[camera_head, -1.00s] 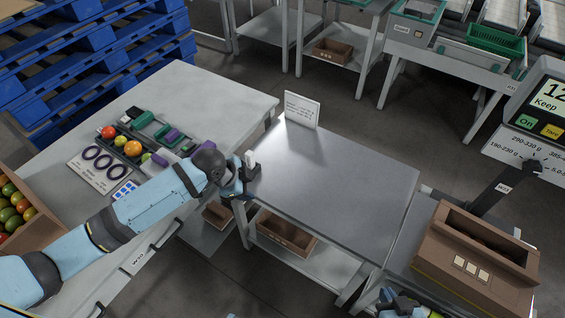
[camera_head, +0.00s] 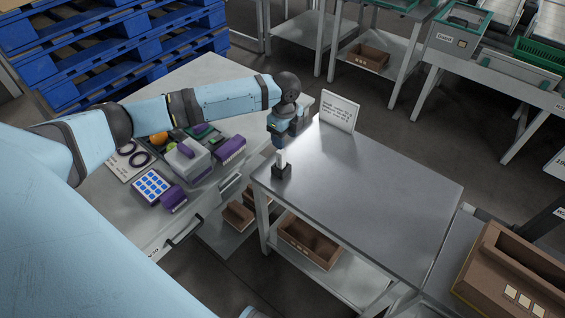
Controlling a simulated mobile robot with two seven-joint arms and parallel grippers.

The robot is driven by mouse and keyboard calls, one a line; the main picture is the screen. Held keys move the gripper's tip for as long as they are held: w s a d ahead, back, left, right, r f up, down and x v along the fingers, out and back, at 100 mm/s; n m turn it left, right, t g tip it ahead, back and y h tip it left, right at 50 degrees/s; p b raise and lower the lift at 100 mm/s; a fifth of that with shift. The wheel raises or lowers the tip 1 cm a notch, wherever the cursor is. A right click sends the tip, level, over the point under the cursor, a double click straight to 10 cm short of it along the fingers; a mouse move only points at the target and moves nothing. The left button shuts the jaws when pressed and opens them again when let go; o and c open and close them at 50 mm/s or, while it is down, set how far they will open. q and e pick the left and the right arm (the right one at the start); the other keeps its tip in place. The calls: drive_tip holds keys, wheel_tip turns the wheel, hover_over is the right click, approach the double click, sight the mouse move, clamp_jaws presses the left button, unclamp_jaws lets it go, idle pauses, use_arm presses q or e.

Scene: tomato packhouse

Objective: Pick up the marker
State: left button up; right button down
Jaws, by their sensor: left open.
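A small white upright piece (camera_head: 281,158), which looks like the marker, stands in a black holder (camera_head: 281,172) at the left corner of the grey metal table (camera_head: 370,200). My left gripper (camera_head: 281,147) is open and points down just above the white piece. The fingers are small and dark here, and I cannot tell whether they touch it. My right gripper is not in view.
A white sign (camera_head: 340,112) stands at the table's back edge. The rest of the tabletop is clear. The left bench holds a grey and white device (camera_head: 187,163), purple items and a blue-keyed pad (camera_head: 152,187). A brown box (camera_head: 512,272) is at the lower right.

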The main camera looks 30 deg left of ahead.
sight(281, 152)
use_arm(q)
drive_tip(key=shift+f, duration=0.9)
drive_tip(key=f, duration=0.3)
drive_tip(key=a+f, duration=0.1)
drive_tip(key=shift+s+f+b, duration=0.25)
drive_tip(key=shift+s+b, duration=0.05)
drive_tip(key=shift+b, duration=0.05)
drive_tip(key=shift+f, duration=0.45)
drive_tip(key=shift+r, duration=0.1)
drive_tip(key=c, duration=1)
